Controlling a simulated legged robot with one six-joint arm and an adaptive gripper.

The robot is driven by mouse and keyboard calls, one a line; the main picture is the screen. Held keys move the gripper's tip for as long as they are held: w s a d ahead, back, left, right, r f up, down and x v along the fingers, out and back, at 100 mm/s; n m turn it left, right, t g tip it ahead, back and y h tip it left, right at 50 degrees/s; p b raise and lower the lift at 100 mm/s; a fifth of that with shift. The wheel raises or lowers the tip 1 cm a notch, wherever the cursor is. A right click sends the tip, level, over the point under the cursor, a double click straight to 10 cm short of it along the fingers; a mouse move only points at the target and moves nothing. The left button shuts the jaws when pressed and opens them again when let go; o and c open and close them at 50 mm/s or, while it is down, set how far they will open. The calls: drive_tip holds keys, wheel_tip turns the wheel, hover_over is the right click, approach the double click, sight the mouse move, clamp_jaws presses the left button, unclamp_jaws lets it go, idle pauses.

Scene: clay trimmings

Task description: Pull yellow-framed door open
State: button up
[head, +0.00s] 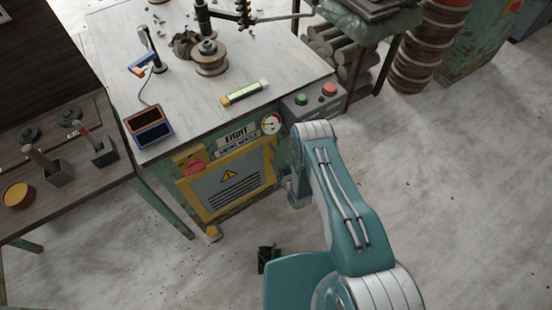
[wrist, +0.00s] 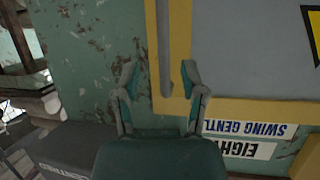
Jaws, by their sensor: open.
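The yellow-framed door (head: 204,196) is on the front of the green cabinet under the workbench. It has a grey panel with a warning triangle and louvres, and it looks shut. In the wrist view, which is upside down, the yellow frame (wrist: 235,107) is close. A grey bar handle (wrist: 164,60) runs along the frame's edge. My gripper (wrist: 160,76) is open, with one finger on each side of the handle in the picture. I cannot tell whether either finger touches it. In the head view my arm hides the handle and most of the gripper.
A red knob on a yellow plate (head: 193,164) and an "EIGHT SWING GENTLY" label (head: 238,143) sit above the door. A control box (head: 312,99) with green and red buttons is at the bench's right corner. A side table (head: 62,187) stands left.

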sight(275, 160)
drive_tip(key=x, duration=0.4)
drive_tip(key=shift+a, duration=0.35)
drive_tip(key=shift+w+a+f, duration=0.15)
drive_tip(key=shift+w+f, duration=0.05)
drive_tip(key=shift+w, duration=0.1)
drive_tip(key=shift+w+f, duration=0.15)
drive_tip(key=shift+w, duration=0.25)
clamp_jaws()
